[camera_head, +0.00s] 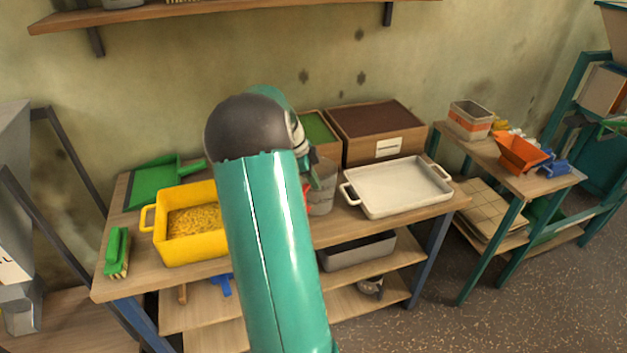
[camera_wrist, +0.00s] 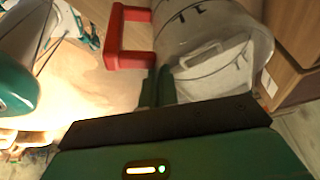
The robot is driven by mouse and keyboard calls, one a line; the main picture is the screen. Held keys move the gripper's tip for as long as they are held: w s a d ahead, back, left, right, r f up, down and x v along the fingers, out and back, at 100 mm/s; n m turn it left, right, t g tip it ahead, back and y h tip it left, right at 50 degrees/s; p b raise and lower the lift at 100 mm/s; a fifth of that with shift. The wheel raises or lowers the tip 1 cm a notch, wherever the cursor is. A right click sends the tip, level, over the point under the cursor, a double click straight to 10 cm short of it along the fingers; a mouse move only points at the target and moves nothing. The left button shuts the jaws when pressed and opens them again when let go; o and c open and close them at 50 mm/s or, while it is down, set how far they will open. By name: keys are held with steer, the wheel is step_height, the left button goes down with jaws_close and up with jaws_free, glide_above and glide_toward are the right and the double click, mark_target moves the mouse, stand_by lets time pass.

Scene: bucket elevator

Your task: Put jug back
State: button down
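The jug (camera_head: 322,188) is a translucent grey measuring jug with dark marks and a red handle. It stands on the workbench between the yellow tub and the white tray, partly hidden by my arm. In the wrist view the jug (camera_wrist: 205,45) fills the upper middle, with its red handle (camera_wrist: 113,45) on its left. My gripper (camera_wrist: 158,72) has two green fingers close together with no clear gap. Their tips are beside the jug wall, just below the handle's lower bar. They are not around the handle's grip; whether they touch the jug cannot be told.
The yellow tub (camera_head: 182,245) holds yellow grains. The white tray (camera_head: 395,188) stands right of the jug, a brown-topped box (camera_head: 365,152) behind. A green dustpan (camera_head: 153,185) and a green brush (camera_head: 117,252) lie at left. A wall shelf (camera_head: 220,8) is above. A side table (camera_head: 505,165) stands right.

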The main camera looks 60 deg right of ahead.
steer(key=shift+f, duration=0.15)
steer(key=c, duration=1.7)
jaws_free()
steer(key=v, duration=1.2)
steer(key=shift+a, duration=0.1)
